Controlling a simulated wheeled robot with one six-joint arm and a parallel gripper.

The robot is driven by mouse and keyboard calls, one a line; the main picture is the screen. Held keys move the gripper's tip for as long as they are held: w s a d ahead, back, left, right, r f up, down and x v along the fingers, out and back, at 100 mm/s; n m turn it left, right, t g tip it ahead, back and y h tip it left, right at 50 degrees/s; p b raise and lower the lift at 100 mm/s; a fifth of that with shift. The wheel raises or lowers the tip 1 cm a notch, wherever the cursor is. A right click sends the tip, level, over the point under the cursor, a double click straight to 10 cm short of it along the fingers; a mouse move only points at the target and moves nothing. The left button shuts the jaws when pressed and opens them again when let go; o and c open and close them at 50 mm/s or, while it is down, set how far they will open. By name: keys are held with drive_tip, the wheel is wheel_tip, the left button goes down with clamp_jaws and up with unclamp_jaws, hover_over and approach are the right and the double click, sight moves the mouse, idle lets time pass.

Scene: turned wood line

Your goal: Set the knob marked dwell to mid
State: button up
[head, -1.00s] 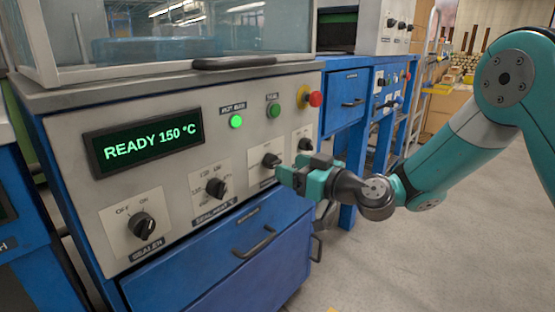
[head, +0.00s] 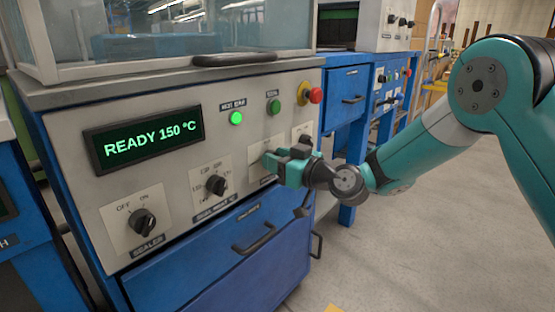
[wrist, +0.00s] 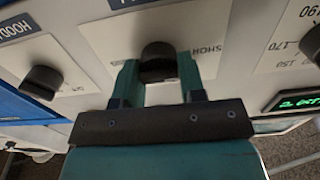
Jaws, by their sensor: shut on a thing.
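My gripper (head: 274,163) is at the third control plate (head: 261,158) of the grey panel, and its jaws cover the knob there. In the wrist view the black knob (wrist: 158,56) sits between the two teal fingers (wrist: 158,75), which are shut on its sides. Its white plate (wrist: 105,38) shows part of a word that looks like "SHOR", upside down. The plate's name label (wrist: 128,3) is cut off at the frame edge, so I cannot read it. The knob's pointer is hidden.
The sealer knob (head: 142,222) and a heat knob (head: 215,185) are left of my gripper. A red button (head: 315,95) is above right. A blue drawer with a handle (head: 254,240) is below. The floor at right is clear.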

drive_tip(key=shift+m, duration=0.3)
drive_tip(key=m+p, duration=0.2)
drive_tip(key=m, duration=0.2)
drive_tip(key=shift+w+r, duration=0.1)
drive_tip(key=m+p, duration=0.2)
drive_tip(key=m, duration=0.2)
drive_tip(key=shift+d+m, duration=0.1)
drive_tip(key=shift+m, duration=0.3)
drive_tip(key=m+p, duration=0.3)
drive_tip(key=m, duration=0.1)
drive_tip(key=shift+m, duration=0.3)
drive_tip(key=shift+w+d+f+m+p, duration=0.1)
drive_tip(key=shift+f+m+p, duration=0.05)
drive_tip(key=shift+m+p, duration=0.7)
drive_tip(key=shift+f+m+p, duration=0.1)
drive_tip(key=shift+m+p, duration=0.55)
drive_tip(key=shift+m, duration=0.4)
drive_tip(key=o, duration=0.9)
drive_tip(key=shift+o, duration=0.2)
